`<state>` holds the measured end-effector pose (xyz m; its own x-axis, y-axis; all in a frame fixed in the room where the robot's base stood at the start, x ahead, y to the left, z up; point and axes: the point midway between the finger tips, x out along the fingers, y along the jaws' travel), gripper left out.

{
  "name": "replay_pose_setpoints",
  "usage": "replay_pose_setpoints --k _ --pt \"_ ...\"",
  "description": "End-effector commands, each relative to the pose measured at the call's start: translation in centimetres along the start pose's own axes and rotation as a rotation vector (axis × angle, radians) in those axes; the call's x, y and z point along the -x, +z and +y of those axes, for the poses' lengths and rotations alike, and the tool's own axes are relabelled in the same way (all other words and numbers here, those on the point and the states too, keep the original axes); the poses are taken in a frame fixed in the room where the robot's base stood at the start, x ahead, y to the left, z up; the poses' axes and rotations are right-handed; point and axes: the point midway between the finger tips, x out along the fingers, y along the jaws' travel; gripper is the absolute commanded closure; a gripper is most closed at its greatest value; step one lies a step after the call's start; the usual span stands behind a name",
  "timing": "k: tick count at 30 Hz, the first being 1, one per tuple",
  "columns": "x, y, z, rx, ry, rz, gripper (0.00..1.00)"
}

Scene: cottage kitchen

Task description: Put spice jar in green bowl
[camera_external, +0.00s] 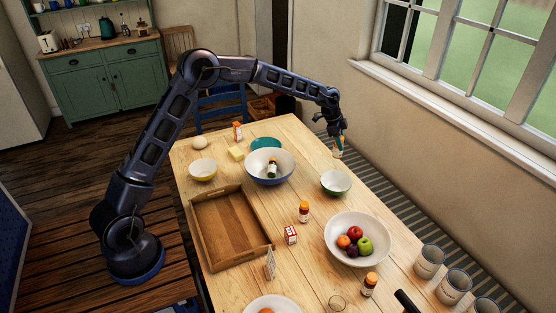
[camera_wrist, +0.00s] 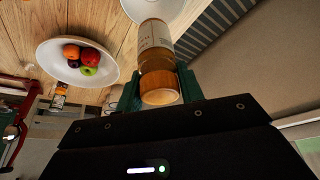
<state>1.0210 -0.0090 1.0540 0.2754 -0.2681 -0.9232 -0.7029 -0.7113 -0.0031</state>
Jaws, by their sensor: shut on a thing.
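My gripper (camera_external: 338,134) is shut on a spice jar (camera_external: 339,150), which hangs near the table's far right edge. In the wrist view the jar (camera_wrist: 155,37) has a pale label and a wooden lid, and the green fingers of my gripper (camera_wrist: 158,88) close around the lid end. The green bowl (camera_external: 335,189), white inside, stands on the table nearer the camera than the jar. A white bowl interior (camera_wrist: 143,9) shows just beyond the jar in the wrist view; it is partly cut off.
The fruit bowl (camera_external: 329,237) stands nearer the camera. A wooden tray (camera_external: 231,225), orange-capped bottles (camera_external: 304,212) and several cups (camera_external: 429,262) share the table (camera_external: 300,148). The wall and window are at the right.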

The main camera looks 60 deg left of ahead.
Motion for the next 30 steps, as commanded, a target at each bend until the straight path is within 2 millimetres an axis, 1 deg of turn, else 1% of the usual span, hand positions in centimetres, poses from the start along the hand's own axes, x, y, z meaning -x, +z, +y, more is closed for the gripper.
replay_pose_setpoints --k 1,3,6,8,21,24,27,30 --pt "-0.3 -0.6 -0.3 -0.004 0.001 0.0 0.88" --pt "-0.5 -1.0 -0.5 -0.007 0.0 -0.001 0.88" --pt "-1.4 -1.0 -0.6 -0.009 0.003 -0.003 0.88" --pt "-2.3 -0.6 -0.6 -0.009 0.004 -0.004 0.88" --pt "-11.0 3.1 -0.5 -0.008 0.005 -0.004 0.88" --pt "-12.8 3.8 -0.5 -0.008 0.004 -0.004 0.88" --pt "-14.1 4.4 -0.5 -0.009 0.002 -0.003 0.88" --pt "-14.8 4.7 -0.6 -0.009 0.002 -0.003 0.88"
